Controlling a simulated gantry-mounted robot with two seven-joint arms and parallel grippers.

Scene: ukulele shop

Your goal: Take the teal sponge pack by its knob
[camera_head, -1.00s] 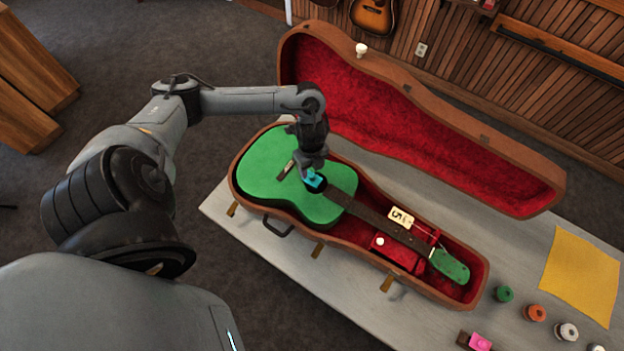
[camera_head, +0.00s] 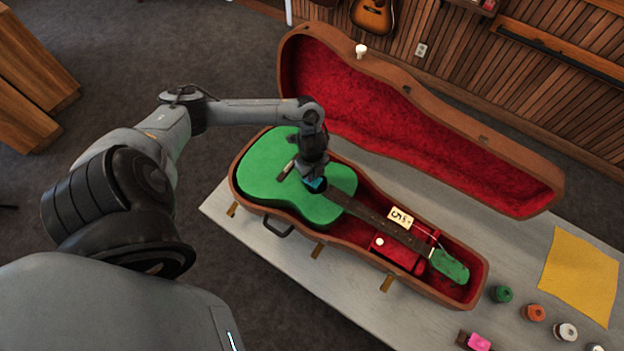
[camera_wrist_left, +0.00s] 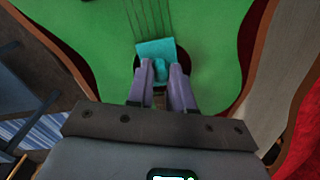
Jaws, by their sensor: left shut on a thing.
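The teal sponge pack (camera_head: 315,186) sits over the sound hole of the green ukulele (camera_head: 283,185), mostly hidden under my left gripper (camera_head: 313,178) in the head view. In the left wrist view the teal pack (camera_wrist_left: 154,48) shows as a flat piece with a knob, against the dark sound hole. My left gripper (camera_wrist_left: 160,72) has its two fingers closed on either side of the knob. I cannot tell whether the pack still touches the ukulele. My right gripper is not in view.
The ukulele lies in an open brown case (camera_head: 236,192) with red lining on a grey-white table (camera_head: 330,281). The raised lid (camera_head: 420,135) stands behind. A numbered tag (camera_head: 400,217) lies by the neck. A yellow cloth (camera_head: 582,275) and several coloured spools are at the right.

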